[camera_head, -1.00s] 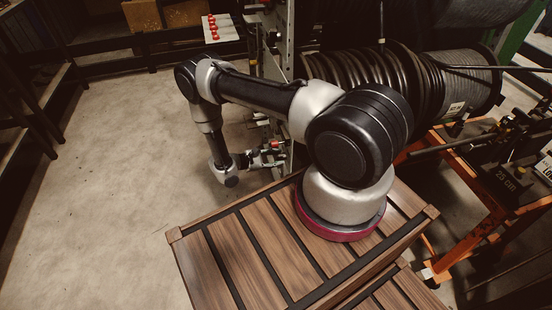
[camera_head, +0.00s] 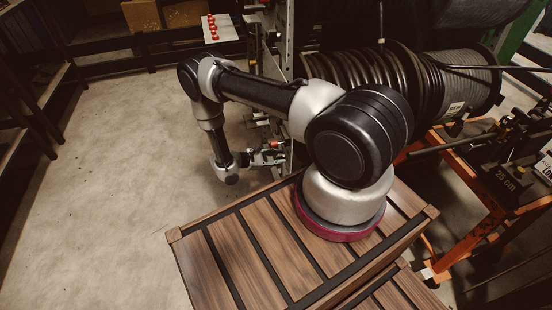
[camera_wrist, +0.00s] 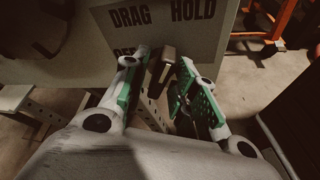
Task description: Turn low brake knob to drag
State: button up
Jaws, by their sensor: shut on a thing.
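The low brake knob (camera_wrist: 165,62) is a small dark brownish bar in the wrist view, standing in front of a grey label plate (camera_wrist: 203,42). The plate reads DRAG on the left and HOLD on the right. A third word below DRAG is partly hidden by a finger. My gripper (camera_wrist: 162,60) has its green-padded fingertips on either side of the knob and is shut on it. The knob's base and exact pointing direction are hard to tell. In the head view my gripper (camera_head: 268,157) is at the lower part of the machine's upright, and the knob is too small to make out.
A perforated metal upright (camera_head: 288,60) stands beside my gripper. A large black hose reel (camera_head: 375,80) lies behind my arm. An orange-framed cart (camera_head: 480,185) stands at the right. The floor (camera_head: 110,170) at the left is clear.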

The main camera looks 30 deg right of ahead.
jog(key=n+g, duration=0.1)
jog(key=n, duration=0.1)
jog(key=n+g+y, duration=0.1)
jog(key=n+g, duration=0.3)
jog(key=n, duration=0.1)
jog(key=shift+w+y, duration=0.25)
jog(key=shift+y, duration=0.05)
dwell(0.6)
jog(key=o, duration=0.7)
jog(key=v, duration=1.2)
jog(key=shift+f, duration=0.1)
